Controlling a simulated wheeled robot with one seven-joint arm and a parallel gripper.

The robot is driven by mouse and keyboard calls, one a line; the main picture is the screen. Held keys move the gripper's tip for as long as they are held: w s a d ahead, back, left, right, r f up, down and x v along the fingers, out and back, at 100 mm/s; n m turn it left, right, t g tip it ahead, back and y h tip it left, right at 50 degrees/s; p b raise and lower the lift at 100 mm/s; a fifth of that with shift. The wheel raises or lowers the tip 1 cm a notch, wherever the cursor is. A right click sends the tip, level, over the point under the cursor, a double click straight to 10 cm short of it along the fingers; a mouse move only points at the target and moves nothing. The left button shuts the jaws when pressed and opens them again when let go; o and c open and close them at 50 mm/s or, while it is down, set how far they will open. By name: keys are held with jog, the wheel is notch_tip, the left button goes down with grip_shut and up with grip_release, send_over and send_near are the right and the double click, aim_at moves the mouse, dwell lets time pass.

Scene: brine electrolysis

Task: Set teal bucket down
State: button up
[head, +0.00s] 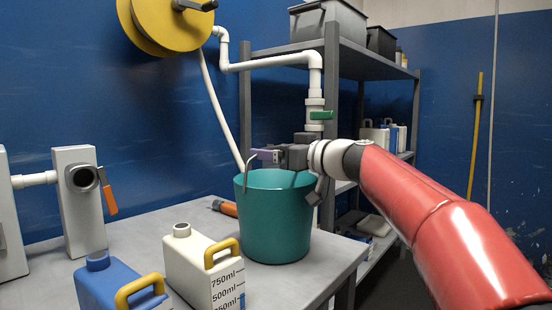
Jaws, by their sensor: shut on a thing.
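The teal bucket (273,222) is upright over the right part of the grey table (140,240), near its right edge. I cannot tell for sure whether its base touches the tabletop. My gripper (278,156) is just above the bucket's open mouth, reaching in from the right, and is shut on the bucket, seemingly at its raised handle. The fingertips and the exact grip are partly hidden. A grey handle end shows at the bucket's left rim.
A cream jug (196,268) and a blue jug (108,285) stand at the front. An orange-handled tool (226,208) lies left of the bucket. White pipe fittings (80,215) stand at left. A hose (212,95) hangs from a yellow reel (165,25). Grey shelving (330,80) stands behind.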

jog(key=o, duration=1.6)
jog(key=shift+f, duration=0.1)
jog(key=b+v, duration=0.2)
jog(key=v, duration=1)
jog(key=shift+b, duration=0.4)
jog(key=shift+s, duration=0.1)
